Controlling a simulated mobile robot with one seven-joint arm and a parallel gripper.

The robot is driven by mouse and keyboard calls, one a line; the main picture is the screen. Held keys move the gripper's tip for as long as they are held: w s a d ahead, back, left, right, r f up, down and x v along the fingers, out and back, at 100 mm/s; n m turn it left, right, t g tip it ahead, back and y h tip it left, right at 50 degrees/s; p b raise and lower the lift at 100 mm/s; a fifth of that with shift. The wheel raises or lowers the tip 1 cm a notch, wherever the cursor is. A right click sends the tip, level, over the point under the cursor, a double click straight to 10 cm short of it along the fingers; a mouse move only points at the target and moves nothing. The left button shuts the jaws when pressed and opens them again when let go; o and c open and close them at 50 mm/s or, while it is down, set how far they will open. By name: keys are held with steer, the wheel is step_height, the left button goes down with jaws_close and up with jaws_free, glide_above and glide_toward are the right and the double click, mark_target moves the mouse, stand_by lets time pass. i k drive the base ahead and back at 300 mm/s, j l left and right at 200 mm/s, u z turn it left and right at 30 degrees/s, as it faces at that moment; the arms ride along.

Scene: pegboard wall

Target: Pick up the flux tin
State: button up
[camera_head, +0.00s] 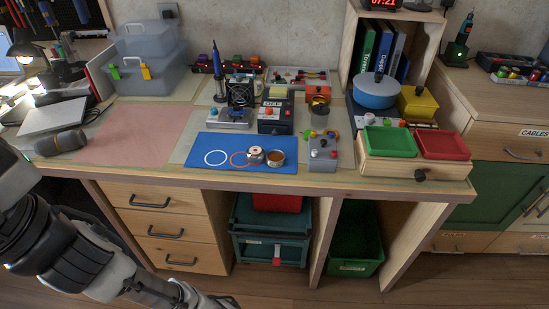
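Two small round tins stand side by side on the blue mat (208,145) on the workbench. The left one is a silvery tin (256,154) with a pale top and a reddish mark. The right one is a low metal tin (276,157) with an amber-brown top or contents. No label is readable, so I cannot tell for certain which is the flux tin; the amber one looks most like it. My arm reaches in from the lower left, in front of the bench and below its top, well apart from both tins. Its fingertips do not show.
White and orange rings (215,158) mark the mat left of the tins. A grey box with knobs (323,153) stands to the right, a black-fronted device (275,115) behind. Green (389,141) and red trays sit farther right. The bench's front edge (300,188) lies before the mat.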

mark_target(276, 159)
steer(key=j+z, duration=0.35)
steer(key=j, duration=0.35)
steer(key=j+z, duration=0.3)
steer(key=j, duration=0.45)
